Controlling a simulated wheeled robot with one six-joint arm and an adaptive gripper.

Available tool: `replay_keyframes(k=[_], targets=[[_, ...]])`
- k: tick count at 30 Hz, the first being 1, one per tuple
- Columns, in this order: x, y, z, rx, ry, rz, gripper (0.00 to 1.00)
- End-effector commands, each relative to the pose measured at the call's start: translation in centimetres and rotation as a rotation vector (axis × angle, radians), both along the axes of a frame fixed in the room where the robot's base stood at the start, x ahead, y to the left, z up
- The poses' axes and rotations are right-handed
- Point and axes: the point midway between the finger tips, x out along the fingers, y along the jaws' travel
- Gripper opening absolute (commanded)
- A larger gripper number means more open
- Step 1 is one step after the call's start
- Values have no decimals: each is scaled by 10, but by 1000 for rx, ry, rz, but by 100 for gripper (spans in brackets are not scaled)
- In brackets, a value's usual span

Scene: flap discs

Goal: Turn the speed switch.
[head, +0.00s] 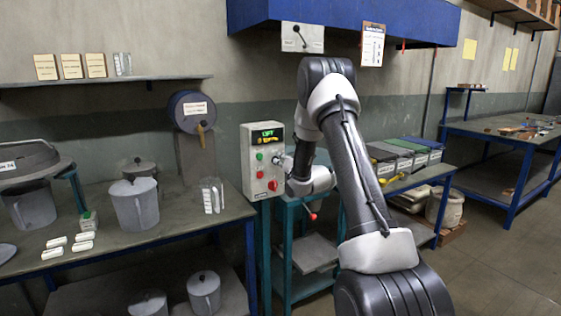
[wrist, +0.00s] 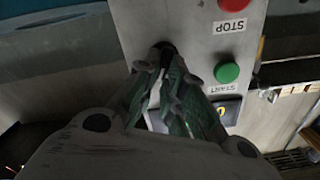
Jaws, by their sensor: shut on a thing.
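The grey control box (head: 253,187) stands upright at the middle of the head view, with a lit green display (head: 267,134). In the wrist view its panel (wrist: 202,45) fills the top middle. The speed switch, a dark knob (wrist: 164,47), shows only in part between my fingertips. My gripper (wrist: 168,62) is shut on this knob, pointing at the panel face. In the head view my gripper (head: 285,162) meets the box's right side of the face. The knob's pointer and setting are hidden by my fingers.
The green START button (wrist: 227,73) and red STOP button (wrist: 236,4) sit close beside my fingers. A red knob (head: 272,185) is low on the box. A workbench (head: 150,236) with pots is at left.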

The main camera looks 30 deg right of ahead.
Motion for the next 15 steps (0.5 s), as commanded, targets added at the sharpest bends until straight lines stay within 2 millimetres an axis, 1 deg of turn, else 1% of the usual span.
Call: replay_keyframes(k=[6,15], targets=[[0,-3,-2,203,7,0,0],[0,-5,-4,436,15,-1,0]])
